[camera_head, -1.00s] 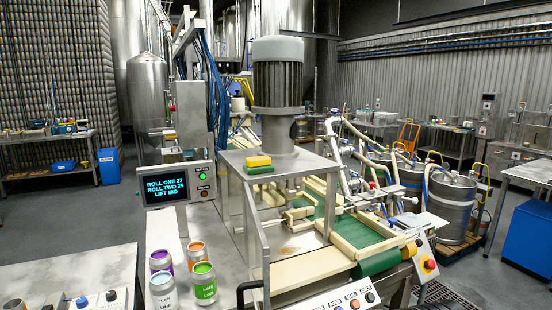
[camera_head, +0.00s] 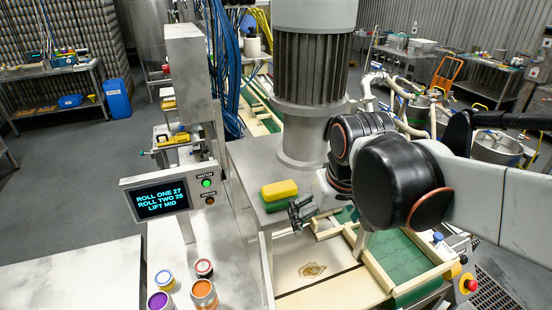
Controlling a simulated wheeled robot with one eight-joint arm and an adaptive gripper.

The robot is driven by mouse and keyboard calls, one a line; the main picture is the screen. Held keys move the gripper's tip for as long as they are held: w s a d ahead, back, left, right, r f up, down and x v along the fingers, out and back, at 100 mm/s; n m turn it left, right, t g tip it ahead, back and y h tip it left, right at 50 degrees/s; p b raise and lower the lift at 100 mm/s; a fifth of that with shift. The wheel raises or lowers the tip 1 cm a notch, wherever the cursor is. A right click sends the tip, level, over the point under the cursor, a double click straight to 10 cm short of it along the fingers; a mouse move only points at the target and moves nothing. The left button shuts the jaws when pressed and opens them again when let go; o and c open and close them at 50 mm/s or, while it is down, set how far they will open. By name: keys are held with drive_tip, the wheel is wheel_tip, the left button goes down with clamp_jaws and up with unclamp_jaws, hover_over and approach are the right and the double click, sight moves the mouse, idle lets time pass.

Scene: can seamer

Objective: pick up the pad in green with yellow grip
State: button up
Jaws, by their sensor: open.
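The pad (camera_head: 280,204) has a green base with a yellow grip on top. My black and white arm reaches in from the right and hides part of the machine.
The ribbed motor (camera_head: 313,60) stands just behind the pad. A display screen (camera_head: 161,201) on a post (camera_head: 188,90) is to the left. Several open cans (camera_head: 204,293) stand at the lower left. A green conveyor (camera_head: 409,262) with cream rails lies below my arm.

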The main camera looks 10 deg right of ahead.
sight(282, 186)
drive_tip(key=w+a+r+g+p, duration=0.1)
drive_tip(key=w+a+r+p, duration=0.2)
drive_tip(key=r+p, duration=0.25)
drive_tip(key=w+a+r+n+g+p, duration=0.1)
drive_tip(key=w+a+r+p, duration=0.2)
drive_tip(key=p, duration=0.4)
drive_tip(key=w+a+r+g+p, duration=0.1)
drive_tip(key=w+a+r+p, duration=0.15)
drive_tip(key=r+p, duration=0.35)
drive_tip(key=f+b, duration=0.1)
drive_tip(key=f, duration=0.2)
drive_tip(key=f+b, duration=0.4)
drive_tip(key=f, duration=0.1)
drive_tip(key=shift+d+f, duration=0.25)
drive_tip(key=shift+f, duration=0.1)
